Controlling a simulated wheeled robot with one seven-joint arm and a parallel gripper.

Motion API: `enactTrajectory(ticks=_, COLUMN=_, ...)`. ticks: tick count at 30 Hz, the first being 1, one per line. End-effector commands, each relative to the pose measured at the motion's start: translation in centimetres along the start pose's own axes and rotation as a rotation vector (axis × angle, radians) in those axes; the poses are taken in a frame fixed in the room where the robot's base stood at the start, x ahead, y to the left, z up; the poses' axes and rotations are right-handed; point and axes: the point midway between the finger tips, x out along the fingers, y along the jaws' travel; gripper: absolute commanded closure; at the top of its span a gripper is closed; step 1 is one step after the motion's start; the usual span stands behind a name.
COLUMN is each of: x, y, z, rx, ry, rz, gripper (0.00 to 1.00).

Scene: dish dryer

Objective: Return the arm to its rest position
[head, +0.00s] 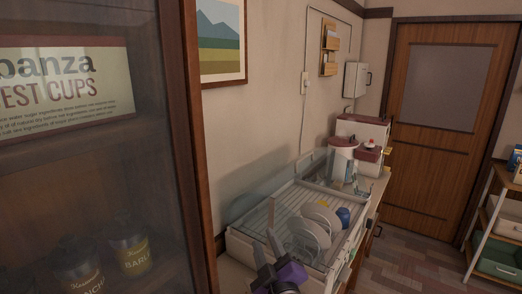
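My gripper (268,247) shows small at the bottom centre of the head view, dark grey with purple parts behind it. It is in front of the near side of the white dish dryer (250,245). Two grey finger-like parts point up, but the view is too small to tell whether they are apart or closed. I see nothing clearly held. White plates (312,232) stand in the dryer's rack, to the right of my gripper. A small blue item (343,216) is beside them.
A glass-fronted dark wood cabinet (190,150) with tins fills the left side, close by. White canisters with red lids (342,158) stand beyond the dryer. A wooden shelf rack (485,215) is at far right. Floor (410,265) before the door (447,120) is clear.

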Motion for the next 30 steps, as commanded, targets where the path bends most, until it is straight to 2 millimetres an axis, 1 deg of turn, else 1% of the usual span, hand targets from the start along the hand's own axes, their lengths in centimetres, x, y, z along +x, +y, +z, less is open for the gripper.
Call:
enactTrajectory(ticks=1, x=-2.3, y=-0.8, z=1.1, rx=0.065, ry=0.002, rz=0.003, gripper=0.67)
enactTrajectory(ticks=5, x=-7.8, y=-1.6, z=2.8, rx=0.230, ry=0.015, rz=0.024, gripper=0.67)
enactTrajectory(ticks=6, x=-9.5, y=-1.7, z=3.3, rx=0.278, ry=0.018, rz=0.031, gripper=0.67)
enactTrajectory(ticks=8, x=-12.1, y=-1.8, z=4.0, rx=0.343, ry=0.018, rz=0.043, gripper=0.67)
enactTrajectory(ticks=9, x=-13.8, y=-1.8, z=4.5, rx=0.386, ry=0.017, rz=0.051, gripper=0.67)
enactTrajectory(ticks=11, x=-16.4, y=-1.8, z=5.1, rx=0.444, ry=0.015, rz=0.064, gripper=0.67)
enactTrajectory(ticks=12, x=-18.2, y=-1.7, z=5.5, rx=0.482, ry=0.012, rz=0.073, gripper=0.67)
enactTrajectory(ticks=14, x=-20.8, y=-1.6, z=5.9, rx=0.534, ry=0.008, rz=0.086, gripper=0.67)
enactTrajectory(ticks=15, x=-22.5, y=-1.4, z=6.2, rx=0.566, ry=0.002, rz=0.095, gripper=0.67)
enactTrajectory(ticks=19, x=-28.0, y=-0.8, z=7.0, rx=0.657, ry=-0.019, rz=0.122, gripper=0.67)
enactTrajectory(ticks=24, x=-34.8, y=0.3, z=7.4, rx=0.744, ry=-0.062, rz=0.152, gripper=0.67)
enactTrajectory(ticks=30, x=-42.1, y=1.5, z=7.5, rx=0.796, ry=-0.148, rz=0.168, gripper=0.67)
